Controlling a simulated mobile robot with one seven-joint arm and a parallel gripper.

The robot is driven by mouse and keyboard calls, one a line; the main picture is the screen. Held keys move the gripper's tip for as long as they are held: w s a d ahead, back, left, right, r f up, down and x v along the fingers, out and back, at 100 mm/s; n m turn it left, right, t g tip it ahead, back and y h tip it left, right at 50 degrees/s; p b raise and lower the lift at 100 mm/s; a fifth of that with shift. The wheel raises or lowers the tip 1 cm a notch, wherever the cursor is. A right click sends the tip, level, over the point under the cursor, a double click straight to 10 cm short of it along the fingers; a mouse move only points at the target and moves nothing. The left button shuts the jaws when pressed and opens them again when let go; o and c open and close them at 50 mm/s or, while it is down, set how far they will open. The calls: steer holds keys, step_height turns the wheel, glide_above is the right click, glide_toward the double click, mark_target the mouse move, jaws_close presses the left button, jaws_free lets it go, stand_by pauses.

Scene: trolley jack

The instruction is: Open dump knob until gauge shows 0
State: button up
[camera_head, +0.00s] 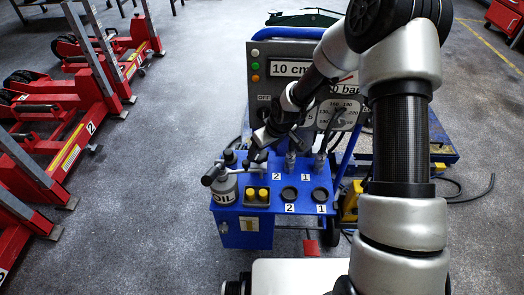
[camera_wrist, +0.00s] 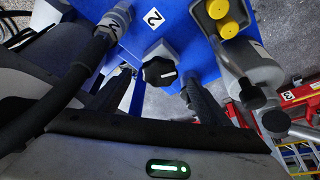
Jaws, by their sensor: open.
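A black lobed knob (camera_wrist: 159,70) stands on the blue trolley top in the wrist view, between hose fitting "2" (camera_wrist: 116,18) and two yellow buttons (camera_wrist: 223,18). My gripper (camera_wrist: 157,96) is open, its dark fingers left and right of the knob in that view; I see no contact. In the head view my gripper (camera_head: 260,148) is above the trolley's back left, and I cannot pick out the knob there. The gauge panel (camera_head: 340,112) and a display ending in "0 bar" (camera_head: 345,88) are partly covered by my arm; I cannot read a needle.
A grey control box (camera_head: 270,75) reading "10 cm" stands behind. Red jacks (camera_head: 70,150) line the left; grey floor lies between.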

steer(key=p+v, duration=0.3)
steer(key=v, duration=1.1)
steer(key=s+d+r+m+t+h, duration=0.1)
steer(key=s+d+r+m, duration=0.35)
steer(key=s+r, duration=0.75)
steer(key=s+d+r+m+t+h, duration=0.1)
steer(key=s+d+r+m+h, duration=0.15)
steer(key=s+d+r, duration=0.65)
steer(key=s+a+r+p, duration=0.1)
steer(key=r+p, duration=0.6)
steer(key=r, duration=0.2)
steer(key=s+a+r+p, duration=0.1)
steer(key=s+r+p, duration=0.1)
steer(key=r+p, duration=0.6)
steer(key=shift+s+a+r+m+y, duration=0.2)
steer(key=shift+a+r+m+y, duration=0.1)
steer(key=shift+r+y, duration=0.1)
